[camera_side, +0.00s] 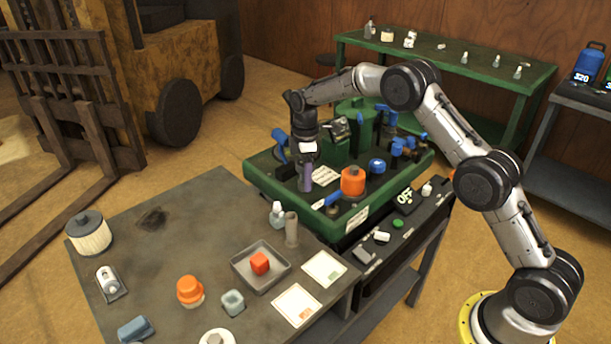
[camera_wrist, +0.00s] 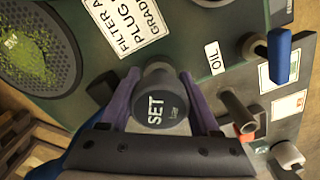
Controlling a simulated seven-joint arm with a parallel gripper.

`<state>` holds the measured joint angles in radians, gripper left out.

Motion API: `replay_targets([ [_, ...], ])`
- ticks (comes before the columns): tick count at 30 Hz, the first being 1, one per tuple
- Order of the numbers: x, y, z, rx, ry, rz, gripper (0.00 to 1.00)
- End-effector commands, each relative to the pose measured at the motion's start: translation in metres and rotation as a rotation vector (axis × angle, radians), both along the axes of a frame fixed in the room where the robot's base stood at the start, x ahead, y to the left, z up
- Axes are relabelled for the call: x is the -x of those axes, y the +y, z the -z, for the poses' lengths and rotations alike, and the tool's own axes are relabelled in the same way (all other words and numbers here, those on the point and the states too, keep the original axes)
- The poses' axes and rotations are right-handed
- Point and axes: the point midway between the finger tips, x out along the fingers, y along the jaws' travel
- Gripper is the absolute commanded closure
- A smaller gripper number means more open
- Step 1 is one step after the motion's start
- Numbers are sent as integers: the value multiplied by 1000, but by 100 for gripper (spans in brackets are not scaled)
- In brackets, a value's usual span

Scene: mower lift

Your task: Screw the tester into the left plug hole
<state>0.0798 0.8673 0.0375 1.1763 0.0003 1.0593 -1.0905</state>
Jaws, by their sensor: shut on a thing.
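My gripper (camera_side: 305,182) points down over the left front part of the green mower deck (camera_side: 262,170) in the side view. In the wrist view its purple fingers (camera_wrist: 162,105) are shut on a dark, round-topped piece marked SET (camera_wrist: 160,100), which I take to be the tester. Its top faces the camera, and its lower end is hidden beneath it. In the side view the fingers and arm hide most of it. I see no left plug hole; I cannot tell how the tester sits in the deck.
Near the gripper stand an orange cap (camera_side: 353,181), a blue-handled lever (camera_side: 333,199) and a white printed label (camera_wrist: 128,22).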

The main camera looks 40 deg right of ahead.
Motion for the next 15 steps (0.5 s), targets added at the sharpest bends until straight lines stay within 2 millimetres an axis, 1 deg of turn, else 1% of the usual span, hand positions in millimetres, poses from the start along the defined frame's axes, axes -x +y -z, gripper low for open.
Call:
replay_targets([
  [9, 1, 0, 2, 0, 4, 374, 100],
  [12, 1, 0, 2, 0, 4, 465, 100],
  [15, 1, 0, 2, 0, 4, 510, 100],
])
